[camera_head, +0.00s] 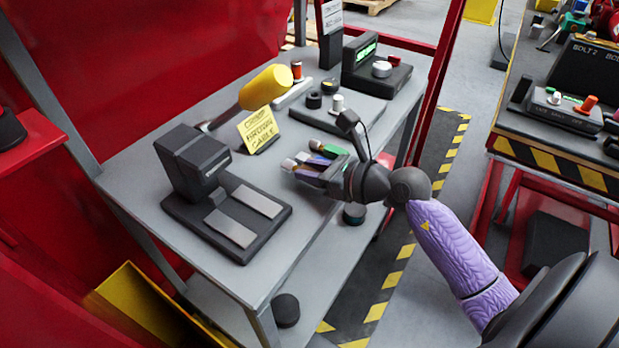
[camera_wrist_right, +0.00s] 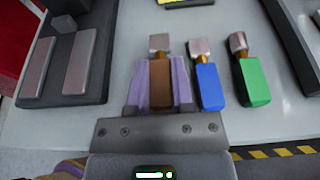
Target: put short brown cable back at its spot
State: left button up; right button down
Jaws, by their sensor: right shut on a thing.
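The short brown cable (camera_wrist_right: 160,85) has a brown block body and a silver tip. In the right wrist view it sits between the purple fingers of my right gripper (camera_wrist_right: 160,88), which is shut on it. In the head view my right gripper (camera_head: 312,174) is low over the grey table's right edge, by the cables' tips. I cannot tell whether the brown cable touches the table. My left gripper is not in view.
A black press-like device (camera_head: 225,217) with two grey pads stands left on the table (camera_head: 180,258). Behind the cables are a yellow handwritten sign (camera_head: 258,129), a yellow-headed mallet (camera_head: 266,87) and a black board with knobs (camera_head: 345,112). Bare table lies between device and cables.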

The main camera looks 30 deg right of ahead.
jog(key=shift+f, duration=0.65)
jog(key=shift+c, duration=2.4)
grip_release()
jog(key=shift+r, duration=0.1)
